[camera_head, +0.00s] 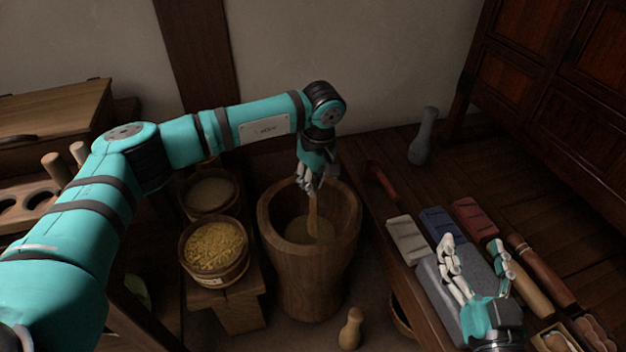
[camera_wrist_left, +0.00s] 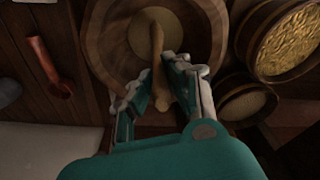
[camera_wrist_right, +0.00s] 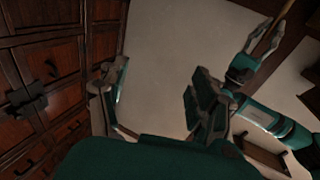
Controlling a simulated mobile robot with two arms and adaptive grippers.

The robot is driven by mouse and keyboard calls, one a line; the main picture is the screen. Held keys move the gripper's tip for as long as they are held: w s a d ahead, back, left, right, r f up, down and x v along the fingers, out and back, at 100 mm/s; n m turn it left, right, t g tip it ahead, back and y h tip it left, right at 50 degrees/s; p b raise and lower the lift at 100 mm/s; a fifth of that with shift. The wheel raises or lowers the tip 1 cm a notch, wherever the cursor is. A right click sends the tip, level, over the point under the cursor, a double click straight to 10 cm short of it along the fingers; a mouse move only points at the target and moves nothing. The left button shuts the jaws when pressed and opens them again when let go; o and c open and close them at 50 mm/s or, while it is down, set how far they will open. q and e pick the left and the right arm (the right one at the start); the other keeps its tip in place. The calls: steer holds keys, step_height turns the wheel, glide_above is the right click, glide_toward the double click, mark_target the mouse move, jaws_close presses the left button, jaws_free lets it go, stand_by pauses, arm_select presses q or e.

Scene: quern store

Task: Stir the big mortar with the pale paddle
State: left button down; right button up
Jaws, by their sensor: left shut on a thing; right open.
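The big mortar (camera_head: 275,260) is a tall wooden vessel standing on the floor at the middle, with pale contents at its bottom. My left gripper (camera_head: 310,182) is over the mortar's mouth, shut on the pale paddle (camera_head: 313,215). The paddle hangs down inside the mortar, its lower end at the pale contents; I cannot tell how deep it goes. In the left wrist view the paddle (camera_wrist_left: 157,60) runs from between the fingers (camera_wrist_left: 160,88) into the mortar (camera_wrist_left: 100,45). My right gripper (camera_head: 477,262) is open and empty above the bench at the right; its fingers also show in the right wrist view (camera_wrist_right: 155,95).
A tub of yellow grain (camera_head: 215,248) and a tub of paler stuff (camera_head: 208,192) stand left of the mortar. The low bench at right bears grey (camera_head: 407,240), blue (camera_head: 437,222) and red (camera_head: 474,217) blocks. A small wooden bottle-shaped piece (camera_head: 351,330) stands in front of the mortar.

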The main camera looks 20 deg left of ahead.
arm_select(q)
step_height(320, 180, down, 4)
steer(key=shift+f+b, duration=0.1)
steer(key=shift+b, duration=1.1)
steer(key=shift+f, duration=0.3)
arm_select(e)
steer(key=s+r+t+y, duration=0.2)
steer(key=s+r+t, duration=0.3)
steer(key=r, duration=0.6)
steer(key=shift+a+t, duration=0.15)
steer(key=shift+t, duration=1.25)
steer(key=shift+y, duration=0.4)
